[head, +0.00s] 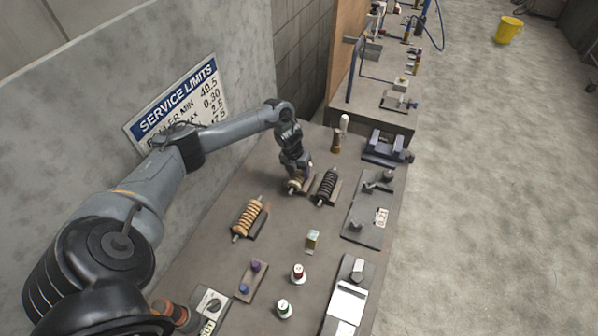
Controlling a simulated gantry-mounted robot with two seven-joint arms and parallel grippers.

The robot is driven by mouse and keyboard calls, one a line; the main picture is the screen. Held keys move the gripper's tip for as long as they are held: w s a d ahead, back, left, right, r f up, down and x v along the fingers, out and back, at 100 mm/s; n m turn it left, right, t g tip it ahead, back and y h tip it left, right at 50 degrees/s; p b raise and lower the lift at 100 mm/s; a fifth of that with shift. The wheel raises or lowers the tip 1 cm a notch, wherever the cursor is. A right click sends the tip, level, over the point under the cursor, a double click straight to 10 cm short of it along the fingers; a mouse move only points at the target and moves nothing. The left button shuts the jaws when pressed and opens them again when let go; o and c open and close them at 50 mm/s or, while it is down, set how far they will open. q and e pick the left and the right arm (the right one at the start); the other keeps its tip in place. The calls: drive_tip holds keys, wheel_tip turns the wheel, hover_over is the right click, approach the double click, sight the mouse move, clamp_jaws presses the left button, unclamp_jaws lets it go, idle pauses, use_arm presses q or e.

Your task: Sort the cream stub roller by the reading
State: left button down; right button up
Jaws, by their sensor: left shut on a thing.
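My left gripper (297,181) reaches down over the far middle of the grey bench. It is shut on the cream stub roller (294,187), a short pale piece with a shaft end showing at its lower left. The gripper covers part of the roller, and I cannot tell whether it touches the bench. A black ribbed roller (326,187) lies on a dark stand just to the right. An orange-tan ribbed roller (248,218) lies on another stand to the lower left. A service limits sign (178,103) is on the wall, partly hidden by my arm. My right gripper is not in view.
A grey fixture plate (366,232) with a small white label lies right of the rollers. The bench centre has free room.

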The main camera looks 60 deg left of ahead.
use_arm(q)
drive_tip(key=shift+f, duration=0.15)
idle(0.7)
drive_tip(key=shift+c, duration=1.8)
unclamp_jaws()
drive_tip(key=shift+f, duration=0.1)
drive_tip(key=shift+f, duration=0.1)
drive_tip(key=shift+s+a+r+p, duration=0.2)
drive_tip(key=shift+r+p, duration=0.15)
drive_tip(key=shift+r, duration=0.3)
drive_tip(key=r+p, duration=0.1)
drive_tip(key=r, duration=0.1)
drive_tip(key=r+p, duration=0.4)
drive_tip(key=shift+s+d, duration=0.15)
drive_tip(key=shift+s, duration=0.1)
drive_tip(key=shift+r+p, duration=1)
drive_tip(key=shift+r, duration=0.15)
drive_tip(key=shift+r+p, duration=2)
drive_tip(key=shift+r, duration=0.65)
